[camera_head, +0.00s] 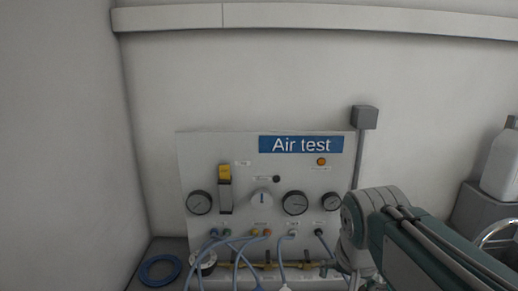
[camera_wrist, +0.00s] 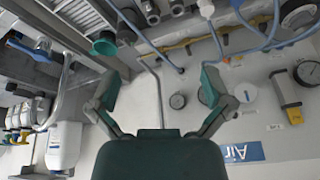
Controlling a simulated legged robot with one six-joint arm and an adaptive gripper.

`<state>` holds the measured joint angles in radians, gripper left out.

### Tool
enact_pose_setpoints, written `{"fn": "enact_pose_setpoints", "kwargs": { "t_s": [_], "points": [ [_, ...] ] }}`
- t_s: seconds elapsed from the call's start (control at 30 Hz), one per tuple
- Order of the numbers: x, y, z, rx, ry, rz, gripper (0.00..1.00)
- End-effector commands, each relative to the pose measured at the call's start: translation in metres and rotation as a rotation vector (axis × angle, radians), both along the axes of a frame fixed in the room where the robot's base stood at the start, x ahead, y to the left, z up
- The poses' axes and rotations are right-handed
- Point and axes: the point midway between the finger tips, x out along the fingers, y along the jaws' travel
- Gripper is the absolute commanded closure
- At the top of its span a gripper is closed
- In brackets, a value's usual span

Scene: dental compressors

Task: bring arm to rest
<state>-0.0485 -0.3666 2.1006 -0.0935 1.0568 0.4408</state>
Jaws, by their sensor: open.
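My gripper (camera_wrist: 158,92) shows in the wrist view with its two green-padded fingers spread wide. It is open, with nothing between the fingers. In this view the air test panel (camera_wrist: 255,100) appears upside down beyond the fingers. In the head view my arm reaches in from the lower right, in front of the right edge of the air test panel (camera_head: 240,165). My gripper itself is hidden or hard to make out there.
The panel carries gauges (camera_head: 295,203), a yellow-topped switch (camera_head: 225,175) and blue hoses (camera_head: 240,250). A blue hose coil (camera_head: 160,270) lies at the left. A white bottle (camera_head: 503,165) stands at the right. The wall above the panel is clear below a rail (camera_head: 310,17).

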Motion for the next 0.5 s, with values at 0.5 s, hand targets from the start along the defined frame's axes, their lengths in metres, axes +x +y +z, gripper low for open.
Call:
{"fn": "enact_pose_setpoints", "kwargs": {
  "t_s": [0.5],
  "points": [
    [-0.098,-0.001,-0.053,-0.080,-0.118,0.329,0.00]
  ]
}}
